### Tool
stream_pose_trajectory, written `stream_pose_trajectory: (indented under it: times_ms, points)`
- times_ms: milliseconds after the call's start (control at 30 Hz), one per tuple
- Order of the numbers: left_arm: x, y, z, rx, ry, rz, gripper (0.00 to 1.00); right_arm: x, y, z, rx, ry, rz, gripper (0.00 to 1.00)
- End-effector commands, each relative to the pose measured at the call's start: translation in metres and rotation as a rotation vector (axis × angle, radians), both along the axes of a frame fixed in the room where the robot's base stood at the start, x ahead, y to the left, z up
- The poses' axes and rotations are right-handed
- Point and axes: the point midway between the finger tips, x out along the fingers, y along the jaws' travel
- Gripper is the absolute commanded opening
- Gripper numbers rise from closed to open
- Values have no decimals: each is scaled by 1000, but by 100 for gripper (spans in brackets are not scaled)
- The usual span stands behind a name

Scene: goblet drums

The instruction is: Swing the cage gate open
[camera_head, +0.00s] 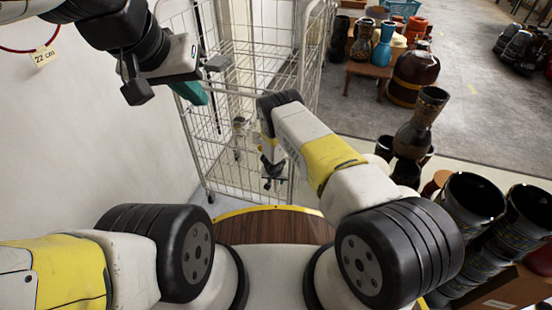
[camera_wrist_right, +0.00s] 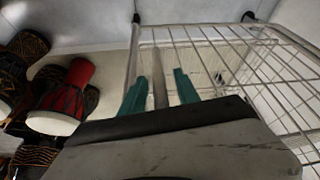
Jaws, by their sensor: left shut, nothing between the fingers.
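The wire roll cage stands ahead of me, with a tall right side panel (camera_head: 313,60). A lower wire panel that looks like its gate (camera_head: 222,150) faces me; whether it is latched is unclear. My left gripper (camera_head: 190,93) is shut and empty, its teal fingertips near the upper left of the cage. My right gripper (camera_head: 272,178) is low in front of the cage, partly hidden by my arm. In the right wrist view its teal fingers (camera_wrist_right: 159,92) are apart, with a grey upright bar (camera_wrist_right: 160,78) showing between them and gaps on both sides.
A white wall (camera_head: 80,130) is close on the left. Several drums (camera_head: 475,205) stand close on the right, above a cardboard box (camera_head: 503,288). A wooden table (camera_head: 372,69) with drums is at the back.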

Motion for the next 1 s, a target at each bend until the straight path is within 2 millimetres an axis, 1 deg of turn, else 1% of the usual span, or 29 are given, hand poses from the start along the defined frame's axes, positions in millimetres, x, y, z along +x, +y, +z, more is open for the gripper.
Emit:
stream_pose_trajectory:
  times_ms: [133,167,300,333,367,1000]
  points:
    - [0,0,0,0,0,0,0,0,0,0,0,0,0,38]
    - [0,0,0,0,0,0,0,0,0,0,0,0,0,36]
    - [0,0,0,0,0,0,0,0,0,0,-1,0,0,8]
    - [0,0,0,0,0,0,0,0,0,0,-1,0,0,3]
    - [0,0,0,0,0,0,0,0,0,0,-1,0,0,0]
    - [0,0,0,0,0,0,0,0,0,0,0,1,0,0]
